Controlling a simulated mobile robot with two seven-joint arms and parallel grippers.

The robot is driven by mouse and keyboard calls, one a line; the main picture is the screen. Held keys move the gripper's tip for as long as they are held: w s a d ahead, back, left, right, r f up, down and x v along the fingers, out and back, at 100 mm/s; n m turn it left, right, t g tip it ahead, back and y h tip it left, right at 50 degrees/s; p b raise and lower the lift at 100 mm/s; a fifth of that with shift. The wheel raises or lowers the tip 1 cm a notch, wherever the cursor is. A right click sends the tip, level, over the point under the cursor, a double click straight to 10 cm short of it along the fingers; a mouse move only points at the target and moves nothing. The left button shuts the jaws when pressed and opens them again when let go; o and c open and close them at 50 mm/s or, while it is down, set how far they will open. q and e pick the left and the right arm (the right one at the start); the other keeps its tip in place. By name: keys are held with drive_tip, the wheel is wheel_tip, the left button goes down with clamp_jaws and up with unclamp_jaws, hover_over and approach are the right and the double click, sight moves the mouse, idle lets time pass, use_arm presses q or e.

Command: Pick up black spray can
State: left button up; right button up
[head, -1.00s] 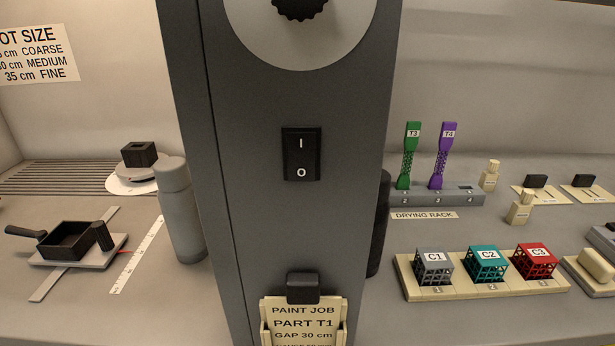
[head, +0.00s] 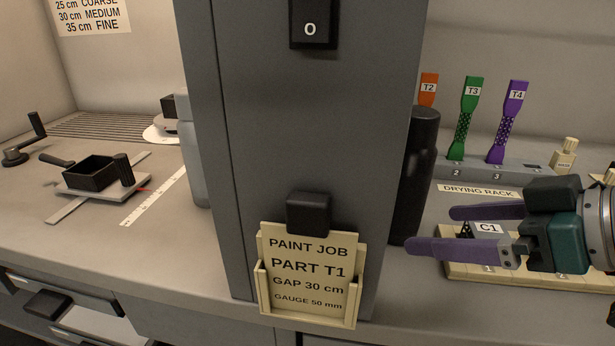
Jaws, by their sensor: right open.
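The black spray can (head: 415,175) stands upright on the bench, close against the right side of the grey column. The column's edge hides a little of its left side. My right gripper (head: 432,230) comes in from the right with its two purple fingers apart and pointing left at the can's lower part. The nearer finger's tip overlaps the can's base in the picture; I cannot tell whether it touches. Nothing shows held between the fingers. My left gripper is not in view.
A grey column (head: 270,150) with a job card (head: 308,275) splits the bench. A drying rack (head: 520,172) with tagged specimens stands behind the gripper. A lattice cube C1 (head: 487,228) sits under the gripper. A grey can (head: 193,150) stands left of the column.

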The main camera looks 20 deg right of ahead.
sight(424, 193)
drive_tip(key=w+d+t, duration=0.1)
drive_tip(key=w+d, duration=0.1)
drive_tip(key=w+d+t+b, duration=0.1)
drive_tip(key=d, duration=0.1)
drive_tip(key=shift+r+m+t+h, duration=0.25)
drive_tip(key=shift+m+t+h, duration=0.05)
drive_tip(key=shift+m+h, duration=0.1)
drive_tip(key=x, duration=0.3)
drive_tip(key=shift+w, duration=0.3)
drive_tip(key=x, duration=0.5)
drive_tip(key=shift+w+a, duration=0.1)
drive_tip(key=shift+w, duration=0.2)
clamp_jaws()
